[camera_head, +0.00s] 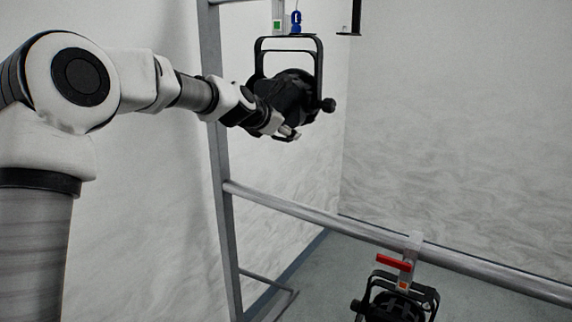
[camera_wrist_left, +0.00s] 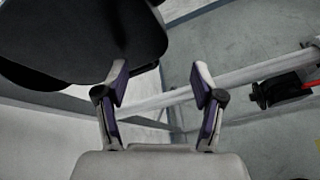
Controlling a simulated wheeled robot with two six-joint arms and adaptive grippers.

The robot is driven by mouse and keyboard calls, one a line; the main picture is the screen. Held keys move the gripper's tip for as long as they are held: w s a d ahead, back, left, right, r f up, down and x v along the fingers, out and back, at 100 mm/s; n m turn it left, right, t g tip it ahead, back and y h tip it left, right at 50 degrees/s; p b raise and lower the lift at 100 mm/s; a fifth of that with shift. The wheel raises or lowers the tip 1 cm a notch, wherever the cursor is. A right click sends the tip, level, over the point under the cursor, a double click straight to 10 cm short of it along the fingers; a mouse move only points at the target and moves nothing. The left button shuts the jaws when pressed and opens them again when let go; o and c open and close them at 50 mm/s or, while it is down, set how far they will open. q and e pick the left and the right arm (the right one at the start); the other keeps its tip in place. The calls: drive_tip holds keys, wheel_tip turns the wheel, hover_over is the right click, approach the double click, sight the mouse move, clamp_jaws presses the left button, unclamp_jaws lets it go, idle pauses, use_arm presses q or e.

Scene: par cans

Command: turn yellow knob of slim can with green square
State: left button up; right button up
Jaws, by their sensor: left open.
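A black can (camera_head: 292,92) hangs in its yoke from the upper part of the frame. A green square (camera_head: 278,24) is on its hanger, with a blue knob (camera_head: 296,20) beside it. I see no yellow knob on this can; my arm covers part of it. A black knob (camera_head: 328,105) is at the right of its yoke. My left gripper (camera_head: 287,133) is at the can's lower front; whether it touches cannot be told. In the left wrist view the gripper (camera_wrist_left: 160,84) is open and empty, with the dark can body (camera_wrist_left: 80,40) at upper left. My right gripper is not in view.
A metal upright (camera_head: 222,170) stands left. A small yellow patch (camera_wrist_left: 317,144) shows at the wrist view's right edge.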

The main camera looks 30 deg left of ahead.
use_arm(q)
wheel_tip(320, 180, down, 9)
drive_tip(key=s+d+m+g, duration=0.1)
drive_tip(key=m, duration=0.1)
drive_tip(key=shift+d+b, duration=0.25)
drive_tip(key=shift+b, duration=0.1)
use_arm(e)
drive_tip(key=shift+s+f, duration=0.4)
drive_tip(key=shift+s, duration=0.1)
use_arm(q)
drive_tip(key=shift+r, duration=0.1)
